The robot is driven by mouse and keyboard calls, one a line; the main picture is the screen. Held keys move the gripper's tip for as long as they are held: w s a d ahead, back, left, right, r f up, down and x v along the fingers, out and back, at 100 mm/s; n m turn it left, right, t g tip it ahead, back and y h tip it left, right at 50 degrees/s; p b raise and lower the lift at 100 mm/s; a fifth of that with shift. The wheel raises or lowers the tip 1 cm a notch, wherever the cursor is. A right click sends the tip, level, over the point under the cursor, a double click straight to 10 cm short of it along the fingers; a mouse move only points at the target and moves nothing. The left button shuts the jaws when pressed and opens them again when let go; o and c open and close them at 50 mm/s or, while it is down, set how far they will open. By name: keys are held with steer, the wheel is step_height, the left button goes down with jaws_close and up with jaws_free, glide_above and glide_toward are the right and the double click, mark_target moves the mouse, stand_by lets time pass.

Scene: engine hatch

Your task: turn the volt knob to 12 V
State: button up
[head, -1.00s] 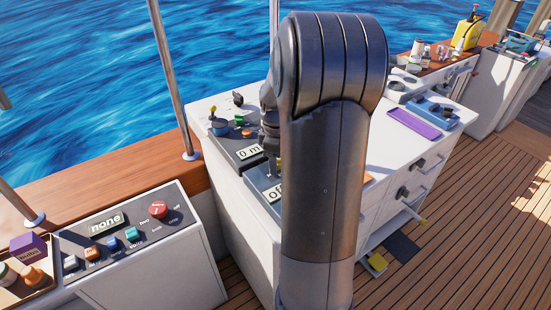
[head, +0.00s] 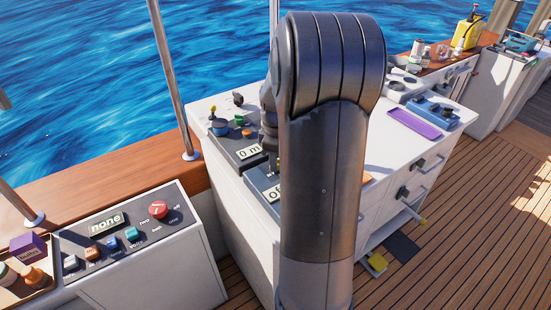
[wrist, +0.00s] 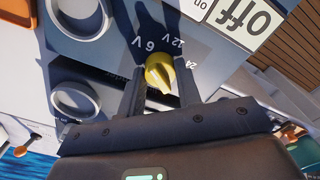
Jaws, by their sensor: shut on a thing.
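The yellow volt knob (wrist: 161,70) sits on a dark panel in the wrist view, with the labels 6 V, 12 V and 24 around its far side. My gripper (wrist: 160,77) has one finger on each side of the knob and is shut on it. I cannot tell for certain which label the knob points to. The display (wrist: 244,22) beside it reads "Off".
A box with the display "none" (head: 106,222) and a red knob (head: 158,209) stands at the lower left. A purple tray (head: 414,124) lies on the white console, right of my arm. Deck at the right is open.

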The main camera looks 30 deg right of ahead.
steer(key=m, duration=0.5)
steer(key=shift+m, duration=0.4)
steer(key=m, duration=0.4)
steer(key=shift+m, duration=0.4)
steer(key=o, duration=1)
step_height(320, 180, up, 11)
steer(key=shift+f, duration=0.1)
stand_by(0.4)
